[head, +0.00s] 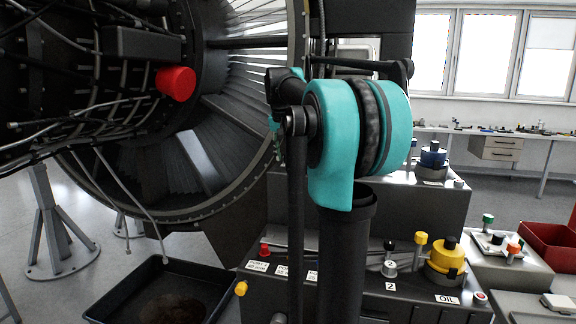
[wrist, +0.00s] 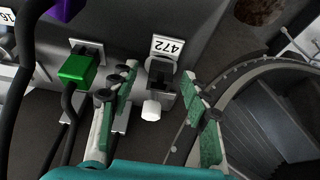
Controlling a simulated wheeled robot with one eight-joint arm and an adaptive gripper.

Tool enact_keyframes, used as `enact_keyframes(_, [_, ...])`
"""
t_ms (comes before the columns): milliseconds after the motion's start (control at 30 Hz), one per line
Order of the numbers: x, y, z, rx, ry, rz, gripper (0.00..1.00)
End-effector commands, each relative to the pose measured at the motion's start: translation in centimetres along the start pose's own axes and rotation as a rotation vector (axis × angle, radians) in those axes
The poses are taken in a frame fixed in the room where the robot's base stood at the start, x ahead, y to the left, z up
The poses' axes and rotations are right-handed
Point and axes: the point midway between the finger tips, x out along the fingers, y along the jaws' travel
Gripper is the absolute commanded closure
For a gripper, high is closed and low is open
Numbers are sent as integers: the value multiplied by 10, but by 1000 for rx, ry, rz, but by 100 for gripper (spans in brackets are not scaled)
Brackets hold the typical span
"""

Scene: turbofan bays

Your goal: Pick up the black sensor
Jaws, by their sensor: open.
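In the wrist view, a small black block-shaped part (wrist: 160,78), which looks like the black sensor, sits in a grey mount under a label reading 472. A white cylindrical end (wrist: 151,110) sticks out of it toward the camera. My gripper (wrist: 160,98) is open, with one green-padded finger on each side of the part. The fingers appear apart from it; how far they are from it in depth I cannot tell. In the head view my arm hides most of the gripper, and I cannot make out this part there.
A green connector (wrist: 76,70) with a black cable sits left of the gripper, and a purple part (wrist: 65,8) is at the top left. A curved engine rim (wrist: 262,68) lies to the right. In the head view, a black tray (head: 120,300) and a workbench with coloured parts stand below.

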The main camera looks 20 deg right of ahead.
Motion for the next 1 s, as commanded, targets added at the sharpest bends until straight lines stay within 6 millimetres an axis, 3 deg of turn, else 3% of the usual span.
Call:
enact_keyframes(233, [1,0,0,0,0,0,55])
enact_keyframes(600, [1,0,0,0,0,0,100])
enact_keyframes(1000, [-3,0,-2,0,0,0,100])
